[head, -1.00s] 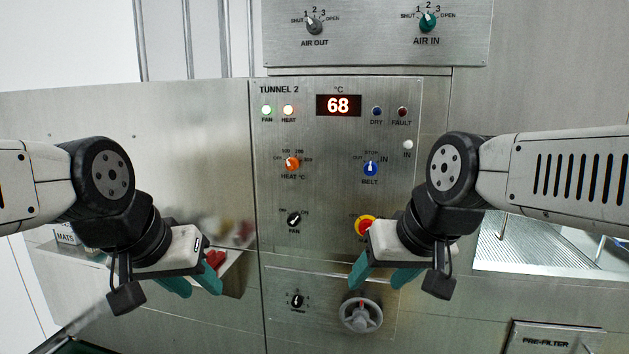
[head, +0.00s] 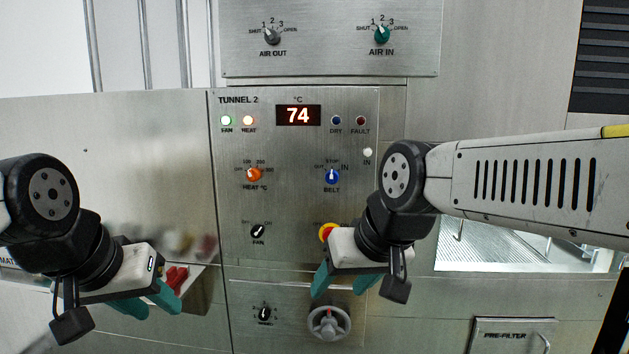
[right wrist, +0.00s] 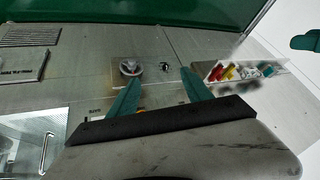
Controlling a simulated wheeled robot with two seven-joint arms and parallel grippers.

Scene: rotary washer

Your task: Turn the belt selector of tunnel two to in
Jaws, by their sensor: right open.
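The blue belt selector (head: 332,176) is on the Tunnel 2 panel (head: 290,225) in the head view, with OUT, STOP and IN marked around it. Its white pointer looks upright, toward STOP. The small IN lamp (head: 367,153) to its upper right is pale and looks unlit. My right gripper (head: 342,284) is open and empty, below the selector and apart from it. In the right wrist view its two teal fingers (right wrist: 157,95) stand apart with nothing between them. My left gripper (head: 160,300) is at lower left, away from the panel; its teal fingers look apart.
The heat knob (head: 254,174), fan knob (head: 258,231) and grey handwheel (head: 329,321) are close by. The display (head: 298,115) reads 74. A bin of coloured items (right wrist: 245,72) shows in the right wrist view.

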